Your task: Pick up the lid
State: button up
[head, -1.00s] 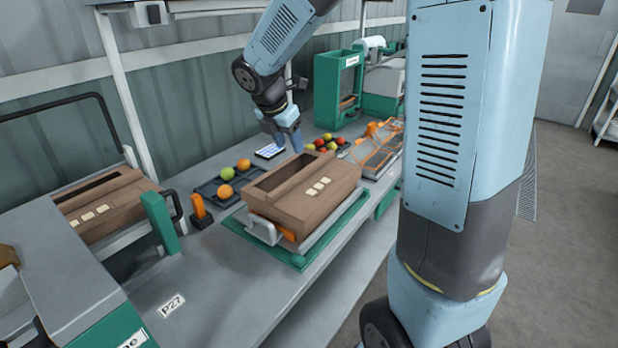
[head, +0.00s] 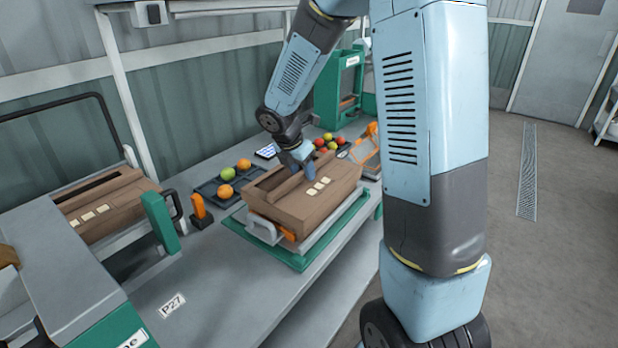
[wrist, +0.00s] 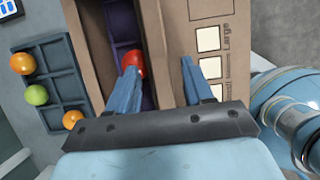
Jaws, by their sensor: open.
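A brown cardboard box (head: 310,215) sits on the bench, with a long dark opening on its left side. What looks like its lid (head: 336,183) is the brown top panel with several cream labels, seen from above in the wrist view (wrist: 222,12). A raised edge (wrist: 163,40) runs along the panel beside the opening. My gripper (head: 303,172) is over the box with its blue fingers open. In the wrist view, one finger is on the opening's side of the raised edge and the other over the panel. I cannot tell whether they touch it.
A red tomato (wrist: 133,62) shows inside the opening. A dark tray (head: 207,187) with several fruits lies left of the box. The box rests on a green-framed stand (head: 295,260). An orange-topped post (head: 198,207) stands nearby. Bench space in front is clear.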

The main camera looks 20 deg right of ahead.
aim_at(302, 172)
jog(key=shift+c, duration=0.2)
grip_shut()
dwell(0.3)
jog(key=shift+r, duration=0.1)
jog(key=shift+w+r, duration=0.1)
jog(key=shift+r, duration=0.25)
notch_tip(302, 172, up, 3)
jog(key=shift+f, duration=0.2)
jog(key=s+a+r, duration=0.2)
jog(key=s+r, duration=0.4)
jog(key=r, duration=0.2)
jog(key=s+a+r, duration=0.3)
jog(key=s+r, duration=0.4)
jog(key=shift+s+r, duration=0.15)
jog(key=shift+r, duration=0.25)
dwell(0.8)
